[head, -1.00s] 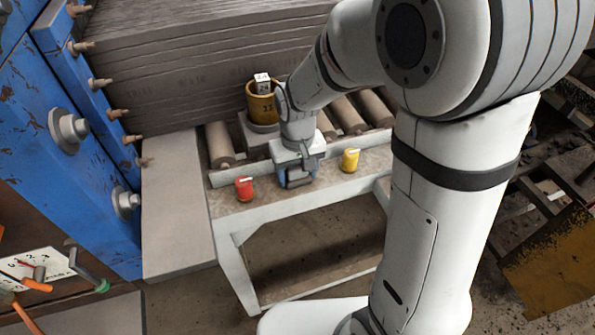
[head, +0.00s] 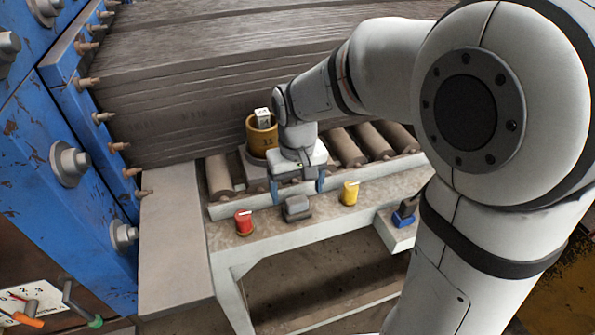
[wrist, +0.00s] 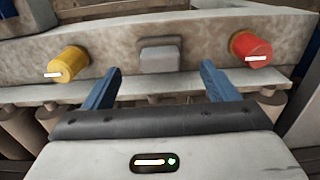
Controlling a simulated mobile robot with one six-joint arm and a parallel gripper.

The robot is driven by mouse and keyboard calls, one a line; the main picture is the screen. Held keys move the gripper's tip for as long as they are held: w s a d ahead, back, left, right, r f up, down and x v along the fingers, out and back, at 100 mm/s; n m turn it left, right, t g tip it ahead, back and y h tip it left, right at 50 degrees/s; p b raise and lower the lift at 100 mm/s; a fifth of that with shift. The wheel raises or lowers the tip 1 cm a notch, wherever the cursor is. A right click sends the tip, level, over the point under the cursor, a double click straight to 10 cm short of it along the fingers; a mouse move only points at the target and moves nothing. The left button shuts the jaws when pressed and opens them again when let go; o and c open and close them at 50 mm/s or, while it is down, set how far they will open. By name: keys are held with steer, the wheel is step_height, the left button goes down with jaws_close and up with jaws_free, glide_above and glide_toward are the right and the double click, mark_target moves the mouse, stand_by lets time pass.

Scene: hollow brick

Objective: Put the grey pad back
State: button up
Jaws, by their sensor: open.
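The grey pad (head: 297,207) sits on the front rail of the bench (head: 245,252), between a red knob (head: 243,222) on the left and a yellow knob (head: 350,192) on the right. My gripper (head: 297,188) is open and empty, just behind and above the pad, its blue fingers apart. In the wrist view the pad (wrist: 160,55) lies ahead of the gap between the fingertips (wrist: 161,70), apart from both. The yellow knob (wrist: 68,64) is on the left there and the red knob (wrist: 250,49) on the right.
A mustard cup (head: 258,138) holding a numbered white block (head: 262,116) stands behind my gripper. Rollers (head: 346,147) run along the bench back. A blue press frame (head: 60,190) stands left. A blue-and-black item (head: 403,216) is on a small ledge at right.

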mark_target(298, 200)
step_height(298, 200, up, 6)
steer(key=shift+f, duration=0.15)
steer(key=s+d+m+t, duration=0.3)
steer(key=s+d, duration=0.9)
steer(key=shift+s+d, duration=0.2)
steer(key=shift+d, duration=0.05)
steer(key=shift+c, duration=0.2)
stand_by(0.7)
